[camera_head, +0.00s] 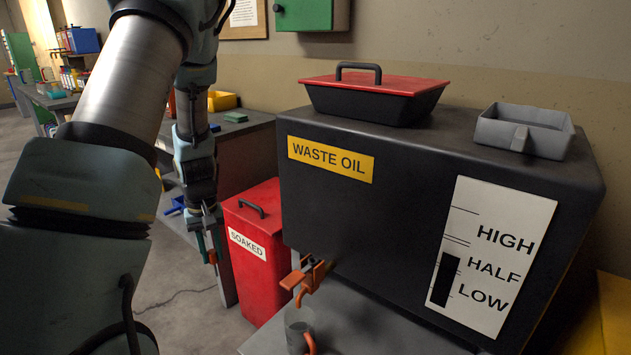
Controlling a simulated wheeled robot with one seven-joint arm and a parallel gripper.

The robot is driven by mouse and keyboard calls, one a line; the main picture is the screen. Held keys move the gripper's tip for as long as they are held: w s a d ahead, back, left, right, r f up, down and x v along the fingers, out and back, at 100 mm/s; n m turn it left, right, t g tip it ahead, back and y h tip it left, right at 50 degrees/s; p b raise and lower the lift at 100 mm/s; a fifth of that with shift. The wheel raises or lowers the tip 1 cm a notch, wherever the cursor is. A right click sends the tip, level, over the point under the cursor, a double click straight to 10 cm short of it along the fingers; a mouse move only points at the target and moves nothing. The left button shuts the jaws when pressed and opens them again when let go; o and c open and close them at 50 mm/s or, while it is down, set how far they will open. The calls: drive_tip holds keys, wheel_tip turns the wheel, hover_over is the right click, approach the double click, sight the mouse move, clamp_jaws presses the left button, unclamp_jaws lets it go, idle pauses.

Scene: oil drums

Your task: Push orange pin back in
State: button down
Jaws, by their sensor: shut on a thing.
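A grey cup (297,325) with an orange handle stands under the tap on a grey surface (375,325). The red bin (255,240) stands left of the tank. A red-lidded pan (370,95) and a grey tray (525,130) sit on the tank.

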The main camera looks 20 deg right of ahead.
drive_tip(key=s+d+r+p, duration=0.3)
drive_tip(key=d+p, duration=0.1)
drive_tip(key=d, duration=0.3)
drive_tip(key=s+d+r+p, duration=0.3)
drive_tip(key=d+p, duration=0.2)
drive_tip(key=d, duration=0.3)
drive_tip(key=s+d+r+p, duration=0.3)
drive_tip(key=d+p, duration=0.1)
drive_tip(key=d, duration=0.3)
drive_tip(key=shift+s+d+n, duration=0.25)
drive_tip(key=shift+n, duration=0.15)
drive_tip(key=shift+f, duration=0.1)
drive_tip(key=shift+f+b, duration=0.6)
drive_tip(key=shift+f, duration=0.5)
drive_tip(key=shift+f, duration=0.15)
drive_tip(key=shift+f+b, duration=0.65)
drive_tip(key=shift+f, duration=0.25)
drive_tip(key=shift+f, duration=0.25)
drive_tip(key=shift+f+b, duration=0.3)
drive_tip(key=shift+b, duration=0.1)
